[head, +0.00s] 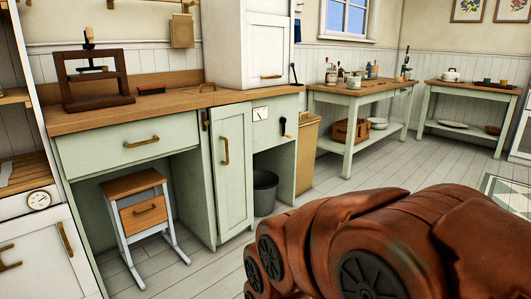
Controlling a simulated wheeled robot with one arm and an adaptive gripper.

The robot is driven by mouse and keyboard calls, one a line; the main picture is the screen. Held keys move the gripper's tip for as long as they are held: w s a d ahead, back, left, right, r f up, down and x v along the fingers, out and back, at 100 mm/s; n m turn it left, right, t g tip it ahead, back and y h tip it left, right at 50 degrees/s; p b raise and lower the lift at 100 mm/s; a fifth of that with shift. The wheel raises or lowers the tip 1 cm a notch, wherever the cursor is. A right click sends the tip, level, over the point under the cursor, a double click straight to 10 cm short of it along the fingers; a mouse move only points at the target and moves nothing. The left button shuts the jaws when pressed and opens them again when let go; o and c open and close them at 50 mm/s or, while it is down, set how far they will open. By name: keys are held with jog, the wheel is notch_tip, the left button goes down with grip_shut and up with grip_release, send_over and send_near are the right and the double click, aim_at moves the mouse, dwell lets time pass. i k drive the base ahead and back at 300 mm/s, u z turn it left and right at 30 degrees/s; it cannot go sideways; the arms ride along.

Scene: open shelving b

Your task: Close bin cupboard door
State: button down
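A narrow pale green panelled door (234,172) stands in the lower front of the green counter unit in the head view. A brass handle (225,150) is on its left part. A dark grey bin (265,192) shows in the open space just right of the door. Whether the door stands ajar, and by how much, I cannot tell for certain from this angle. My reddish-brown arm fills the lower right foreground, apart from the door in the picture. My gripper is not visible.
A wooden-topped stool (138,188) with a drawer stands under the counter, left of the door. A tan upright box (307,150) stands right of the bin. Two green side tables (352,96) (468,88) stand farther back. Plank floor (200,275) is clear before the door.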

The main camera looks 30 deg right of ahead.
aim_at(231, 124)
jog(key=z, duration=1.05)
jog(key=i, duration=1.15)
jog(key=u, duration=2.2)
